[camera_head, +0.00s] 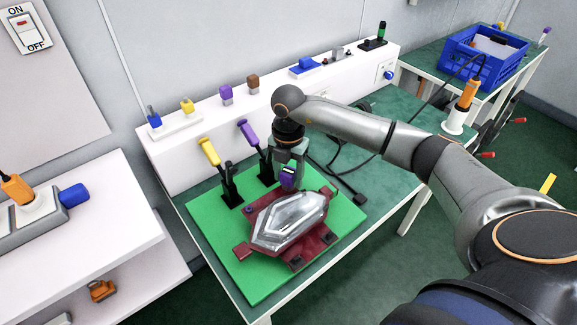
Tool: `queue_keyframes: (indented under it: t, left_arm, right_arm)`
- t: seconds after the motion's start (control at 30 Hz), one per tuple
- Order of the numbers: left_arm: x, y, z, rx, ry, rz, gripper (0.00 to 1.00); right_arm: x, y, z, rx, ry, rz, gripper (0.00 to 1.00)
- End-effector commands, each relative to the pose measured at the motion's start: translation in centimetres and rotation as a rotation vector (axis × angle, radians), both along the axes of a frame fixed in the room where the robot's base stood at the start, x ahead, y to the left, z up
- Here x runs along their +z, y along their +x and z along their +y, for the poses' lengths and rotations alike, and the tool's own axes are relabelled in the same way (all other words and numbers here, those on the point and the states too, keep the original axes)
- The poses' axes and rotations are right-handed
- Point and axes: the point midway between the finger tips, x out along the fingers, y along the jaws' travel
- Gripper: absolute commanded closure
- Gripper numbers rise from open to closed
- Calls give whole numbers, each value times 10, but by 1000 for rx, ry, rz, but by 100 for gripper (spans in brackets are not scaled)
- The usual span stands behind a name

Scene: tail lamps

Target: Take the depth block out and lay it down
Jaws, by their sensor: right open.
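A clear, faceted tail lamp (291,222) lies in a dark red fixture (314,243) on a green mat (345,216). My right gripper (288,180) is open and points down at the far edge of the lamp. A small purple piece (288,173) shows right at its fingertips. I cannot tell whether this piece is the depth block, or whether it touches the fingers. The gripper and its wrist hide part of the fixture's far side. My left gripper is not in view.
Two upright clamps, with a yellow handle (209,152) and a purple handle (249,134), stand left of my right gripper. A white ledge (205,119) behind bears small coloured blocks. A black cable lies right of the mat. The mat's near left part is clear.

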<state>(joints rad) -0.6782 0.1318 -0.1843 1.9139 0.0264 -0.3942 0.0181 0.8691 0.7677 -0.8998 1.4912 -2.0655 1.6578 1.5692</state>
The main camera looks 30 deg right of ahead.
Motion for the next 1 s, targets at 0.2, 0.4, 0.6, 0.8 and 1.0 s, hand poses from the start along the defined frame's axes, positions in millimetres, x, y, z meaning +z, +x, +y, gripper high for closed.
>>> queue_keyframes:
  t: [0.2, 0.4, 0.6, 0.8, 1.0]
  left_arm:
    - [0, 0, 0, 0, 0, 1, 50]
    - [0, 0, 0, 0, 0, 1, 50]
    - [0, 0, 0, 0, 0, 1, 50]
    - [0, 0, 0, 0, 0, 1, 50]
    - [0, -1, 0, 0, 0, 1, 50]
  right_arm:
    - [-1, 0, 0, 0, 0, 0, 43]
    - [-1, 0, 0, 0, 0, 0, 60]
    - [0, 0, 0, 0, 0, 0, 83]
    - [0, 0, 0, 0, 0, 0, 100]
    - [0, 0, 0, 0, 1, -1, 70]
